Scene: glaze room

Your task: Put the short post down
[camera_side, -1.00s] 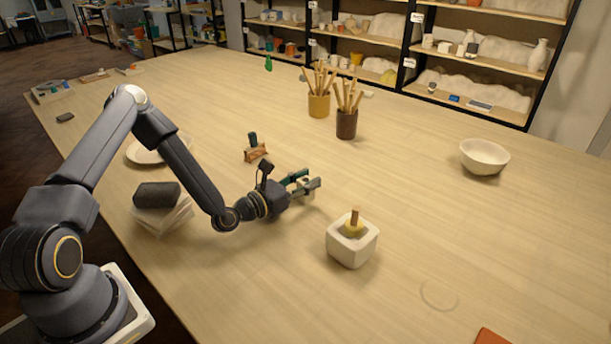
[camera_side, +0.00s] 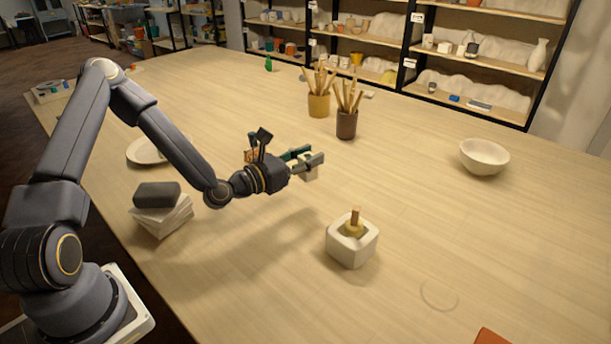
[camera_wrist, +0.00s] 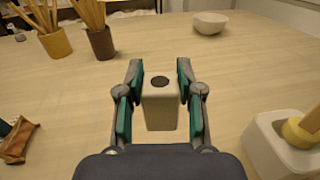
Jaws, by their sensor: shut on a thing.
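The short post is a pale, squarish block with a dark round spot on top (camera_wrist: 160,108). It stands upright between the two green-padded fingers of my gripper (camera_wrist: 160,98) in the wrist view. In the side view, my gripper (camera_side: 306,160) points right across the table, and part of the post (camera_side: 310,172) shows between and below the fingers. My gripper is shut on the post and holds it above the tabletop. The fingers hide part of the post in the side view.
A white square pot (camera_side: 352,247) with a wooden-handled tool stands in front and right. Two brush cups (camera_side: 319,106) (camera_side: 346,126) stand behind, a bowl (camera_side: 484,158) at right. A faint ring (camera_side: 439,296) marks bare table at front right.

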